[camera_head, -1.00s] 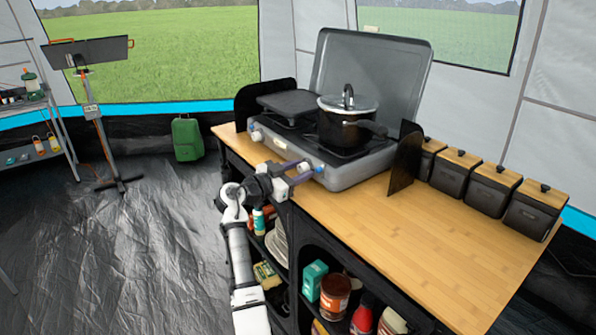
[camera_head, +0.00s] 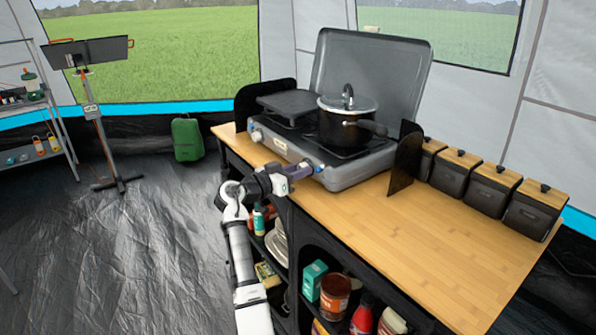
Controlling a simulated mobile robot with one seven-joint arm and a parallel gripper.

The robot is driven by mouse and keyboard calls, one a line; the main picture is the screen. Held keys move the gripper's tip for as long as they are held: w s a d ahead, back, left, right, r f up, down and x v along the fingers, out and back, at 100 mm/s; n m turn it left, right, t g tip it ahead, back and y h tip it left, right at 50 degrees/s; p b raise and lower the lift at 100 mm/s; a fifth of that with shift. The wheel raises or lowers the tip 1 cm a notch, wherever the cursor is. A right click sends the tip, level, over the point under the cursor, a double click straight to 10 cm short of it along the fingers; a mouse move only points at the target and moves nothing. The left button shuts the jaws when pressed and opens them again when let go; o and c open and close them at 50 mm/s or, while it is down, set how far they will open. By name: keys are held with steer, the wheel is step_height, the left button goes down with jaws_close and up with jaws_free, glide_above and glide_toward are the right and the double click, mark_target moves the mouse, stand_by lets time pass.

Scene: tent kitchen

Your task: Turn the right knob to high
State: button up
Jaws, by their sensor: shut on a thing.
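The grey two-burner camp stove (camera_head: 356,176) stands on the wooden counter with its lid up. Its left knob (camera_head: 256,135) shows on the front face. My gripper (camera_head: 308,168) is at the right end of the stove's front, shut on the right knob. The fingers cover most of that knob, so its setting cannot be read. A little blue shows at the fingertips (camera_head: 320,168). A black pot (camera_head: 345,128) with a glass lid stands on the right burner, its handle pointing right. A dark griddle plate (camera_head: 290,103) lies on the left burner.
Black wind panels (camera_head: 405,160) stand at the stove's sides. Several dark canisters (camera_head: 490,188) line the counter's back right. The wooden counter (camera_head: 440,235) is bare at front right. Shelves below hold plates, a teal box (camera_head: 314,280) and cans.

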steer(key=n+p, duration=0.1)
steer(key=n, duration=0.3)
steer(key=shift+r+n+p, duration=0.15)
steer(key=shift+n+p, duration=0.15)
steer(key=shift+a+n+g+p, duration=0.1)
steer(key=shift+n+g+p, duration=0.3)
steer(key=shift+n+p, duration=1.45)
steer(key=shift+n+b, duration=0.6)
steer(key=shift+n, duration=0.05)
steer(key=o, duration=1)
steer(key=shift+a, duration=0.1)
steer(key=b+v, duration=0.1)
steer(key=v, duration=0.5)
steer(key=b+v, duration=0.2)
steer(key=v, duration=0.5)
steer(key=shift+s+a+f, duration=0.2)
steer(key=shift+a, duration=0.05)
